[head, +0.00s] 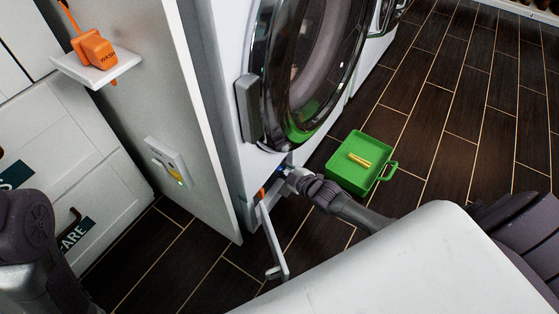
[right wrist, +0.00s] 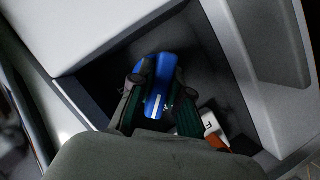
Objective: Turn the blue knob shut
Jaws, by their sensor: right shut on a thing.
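The blue knob (right wrist: 158,92) sits inside a dark square recess low on the white washing machine (head: 240,180). It has a white mark on its face. My right gripper (right wrist: 157,80) reaches into the recess and is shut on the knob, with one finger on each side of it. In the head view the right gripper (head: 286,174) is at the machine's lower front, and only a bit of blue shows there. A small open flap (head: 273,243) hangs below and left of the gripper. My left arm shows at the lower left, but its gripper is out of frame.
An orange-and-white part (right wrist: 213,130) lies beside the knob in the recess. A green tray (head: 343,170) with yellow pieces stands on the dark floor right of my right arm. The round door (head: 300,75) is above. A panel with a shelf (head: 97,68) stands left.

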